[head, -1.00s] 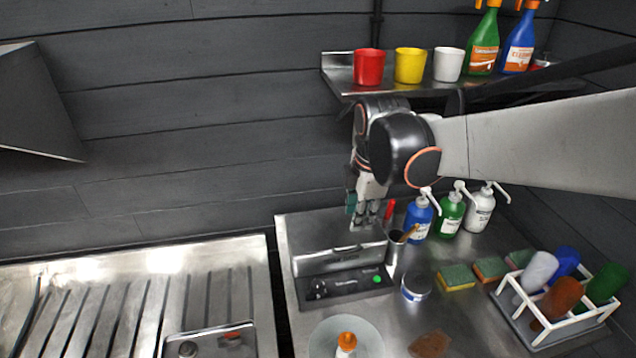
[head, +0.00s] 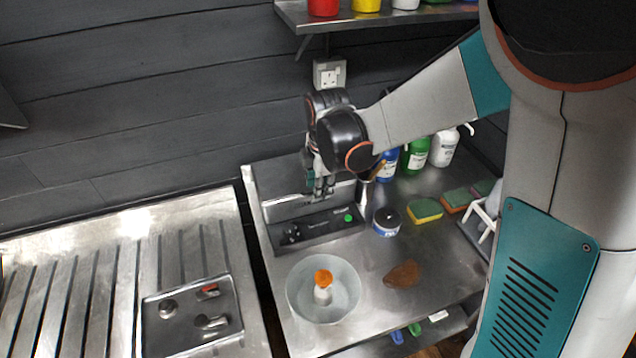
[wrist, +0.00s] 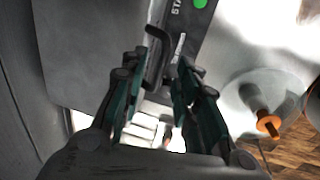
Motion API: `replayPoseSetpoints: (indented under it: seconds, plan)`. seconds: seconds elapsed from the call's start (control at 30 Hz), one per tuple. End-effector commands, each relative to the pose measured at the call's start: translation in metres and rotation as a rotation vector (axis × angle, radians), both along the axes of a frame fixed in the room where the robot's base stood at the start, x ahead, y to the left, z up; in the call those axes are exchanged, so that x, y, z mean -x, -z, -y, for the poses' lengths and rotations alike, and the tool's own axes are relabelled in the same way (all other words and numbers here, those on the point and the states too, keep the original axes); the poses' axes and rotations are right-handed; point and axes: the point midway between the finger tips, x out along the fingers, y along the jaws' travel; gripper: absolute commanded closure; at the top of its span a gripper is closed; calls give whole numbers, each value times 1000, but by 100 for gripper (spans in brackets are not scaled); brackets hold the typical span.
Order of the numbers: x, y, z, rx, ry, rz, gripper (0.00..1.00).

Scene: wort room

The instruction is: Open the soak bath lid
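The soak bath (head: 310,230) is a metal box with a dark front panel and a green button, on the steel counter against the back wall. Its grey lid (head: 285,208) looks shut, with a light metal front edge. My gripper (head: 322,190) points down at the lid's front, right of its middle. In the wrist view my gripper (wrist: 158,72) has its two green-black fingers apart, with a metal bar (wrist: 157,48) of the lid reaching between their tips. Whether either finger touches it I cannot tell. My wrist hides part of the lid's right side in the head view.
A bowl (head: 322,300) with an orange-topped bottle stands in front of the bath. A round tin (head: 386,221), sponges (head: 425,211) and pump bottles (head: 415,154) are to the right. A wall shelf (head: 300,18) is above; a ribbed drainer (head: 120,270) lies left.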

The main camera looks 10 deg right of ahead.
Motion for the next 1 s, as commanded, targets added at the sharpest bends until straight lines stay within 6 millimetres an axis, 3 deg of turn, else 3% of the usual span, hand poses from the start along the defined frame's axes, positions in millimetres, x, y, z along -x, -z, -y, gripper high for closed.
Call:
replayPoseSetpoints:
  seconds: [0.37,0.5,0.53,0.8,1.0]
  plan:
    - [-1,6,0,0,0,0,71]
    - [-1,6,0,0,0,0,98]
    - [-1,6,0,0,0,0,100]
    - [-2,5,0,1,0,-5,100]
    - [-6,-9,-1,12,1,-60,100]
